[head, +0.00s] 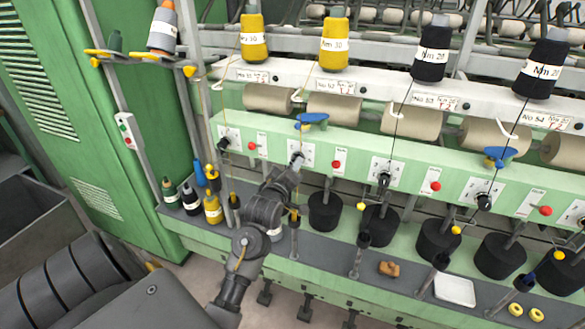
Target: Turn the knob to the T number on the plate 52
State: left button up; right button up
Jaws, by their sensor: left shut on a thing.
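My left gripper (296,162) is shut on the knob of the second dial from the left, on the green rail; its fingers hide most of that knob. That dial's white plate (308,154) shows around the fingertips, with its numbers too small to read. Other black knobs sit on the first dial (223,144), the third dial (384,180) and the fourth dial (484,201). White plates (334,87) with No and T print hang on the upper rail; their small numbers are hard to read. My right gripper is not in view.
Red buttons (336,164) and blue levers (312,120) stand along the rail. Yellow bobbins (334,45) and black bobbins (430,55) sit above, with threads running down. Black cans (325,211), a brown piece (389,268) and a white tray (455,290) are below.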

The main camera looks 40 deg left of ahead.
pick_arm(q)
jog(key=shift+n, duration=0.8)
jog(key=o, duration=1)
jog(key=b+v, duration=0.4)
jog(key=v, duration=0.6)
jog(key=shift+s+d, duration=0.15)
jog(key=shift+s, duration=0.2)
